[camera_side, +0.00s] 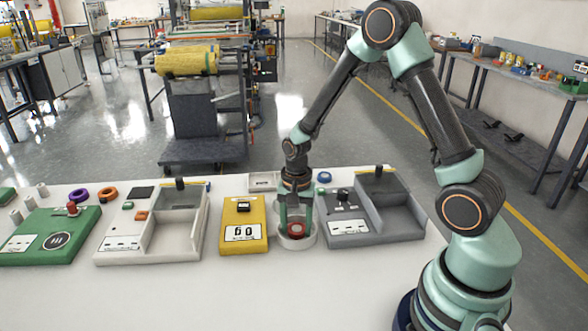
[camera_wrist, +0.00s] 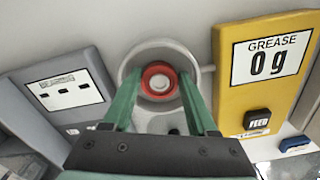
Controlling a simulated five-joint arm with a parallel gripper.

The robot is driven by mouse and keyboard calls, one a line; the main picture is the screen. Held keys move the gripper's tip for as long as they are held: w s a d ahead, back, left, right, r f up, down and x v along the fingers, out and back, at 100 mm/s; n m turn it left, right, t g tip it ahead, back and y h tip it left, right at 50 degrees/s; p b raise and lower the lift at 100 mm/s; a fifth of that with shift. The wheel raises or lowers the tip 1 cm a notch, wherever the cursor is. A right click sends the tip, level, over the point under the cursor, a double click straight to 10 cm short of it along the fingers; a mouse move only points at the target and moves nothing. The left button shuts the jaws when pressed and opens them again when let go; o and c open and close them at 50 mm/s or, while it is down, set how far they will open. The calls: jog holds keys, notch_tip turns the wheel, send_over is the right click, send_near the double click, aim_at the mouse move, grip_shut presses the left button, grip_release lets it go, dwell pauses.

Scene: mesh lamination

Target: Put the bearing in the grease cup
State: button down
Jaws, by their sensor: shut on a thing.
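The grease cup (camera_side: 312,241) is a round pale cup on the white table, beside the yellow grease unit (camera_side: 230,225). The bearing (camera_side: 297,228) is a red ring with a pale centre. It also shows in the wrist view (camera_wrist: 158,68), within the cup's rim (camera_wrist: 163,45). My gripper (camera_side: 296,226) points down at the cup, with its two green fingers on either side of the bearing and shut on it. Whether the bearing touches the cup's floor cannot be told.
A grey tray unit (camera_side: 375,237) stands close right of the cup. A white tray unit (camera_side: 150,242) and a green unit (camera_side: 45,240) stand to the left. Blue (camera_side: 325,177), purple (camera_side: 78,194) and orange (camera_side: 108,192) rings lie along the back. The table's front is clear.

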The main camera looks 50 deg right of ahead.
jog(key=shift+f, duration=0.1)
jog(key=shift+c, duration=2.3)
grip_release()
notch_tip(320, 180, up, 12)
notch_tip(320, 180, up, 8)
jog(key=n+t, duration=0.2)
jog(key=n, duration=0.3)
send_over(296, 230)
jog(key=s+a, duration=0.3)
jog(key=s+a+r+n+t, duration=0.2)
jog(key=s+r+n+t, duration=0.1)
jog(key=s+n, duration=0.3)
jog(key=shift+a+r+n+t, duration=0.15)
jog(key=shift+r+n+t, duration=0.15)
jog(key=shift+r+n, duration=0.35)
jog(key=shift+f, duration=0.1)
